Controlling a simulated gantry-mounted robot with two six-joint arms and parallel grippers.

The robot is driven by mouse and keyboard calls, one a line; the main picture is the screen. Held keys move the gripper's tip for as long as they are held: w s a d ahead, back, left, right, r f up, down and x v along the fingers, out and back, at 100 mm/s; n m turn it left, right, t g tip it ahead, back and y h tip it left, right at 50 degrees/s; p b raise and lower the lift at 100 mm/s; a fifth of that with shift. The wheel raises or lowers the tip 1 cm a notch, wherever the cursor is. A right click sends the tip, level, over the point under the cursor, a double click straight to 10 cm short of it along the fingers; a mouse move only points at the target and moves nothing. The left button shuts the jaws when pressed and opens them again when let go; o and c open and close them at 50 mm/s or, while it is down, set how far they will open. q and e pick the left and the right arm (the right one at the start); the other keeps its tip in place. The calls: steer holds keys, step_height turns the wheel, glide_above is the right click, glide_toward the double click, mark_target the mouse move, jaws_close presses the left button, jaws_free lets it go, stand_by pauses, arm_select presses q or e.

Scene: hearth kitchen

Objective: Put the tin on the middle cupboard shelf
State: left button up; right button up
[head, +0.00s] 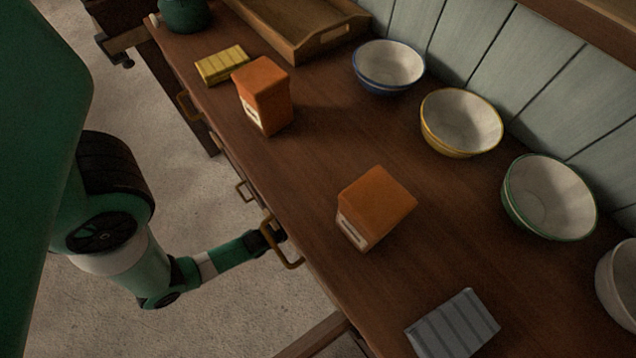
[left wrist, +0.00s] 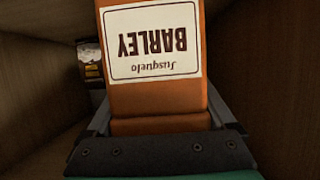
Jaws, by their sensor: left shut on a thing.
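An orange tin (left wrist: 155,95) with a white "BARLEY" label, upside down in the left wrist view, fills the middle of that view. My left gripper (left wrist: 160,118) is shut on it, with a finger on each side. Brown wooden surfaces surround the tin, like the inside of a cupboard; I cannot tell which shelf it is at or whether it touches one. In the head view my left arm reaches to the counter's front edge, where its jaws and the held tin are hidden. My right gripper is not in view.
A small item with a label (left wrist: 91,62) stands behind the tin at left. On the counter (head: 325,130) are two orange boxes (head: 265,97) (head: 372,208), a yellow packet (head: 222,65), a grey ribbed block (head: 453,325), a wooden tray (head: 290,35) and several bowls (head: 461,122). Handles (head: 282,245) project from the front.

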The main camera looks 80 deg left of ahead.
arm_select(q)
step_height(320, 180, down, 4)
steer(key=shift+w+r+b, duration=0.1)
steer(key=shift+r+b, duration=0.15)
steer(key=shift+b, duration=0.9)
steer(key=shift+r, duration=0.2)
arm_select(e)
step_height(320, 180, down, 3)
arm_select(q)
steer(key=shift+a+f, duration=0.1)
steer(key=o, duration=1.5)
steer(key=p+v, duration=0.6)
steer(key=v, duration=0.6)
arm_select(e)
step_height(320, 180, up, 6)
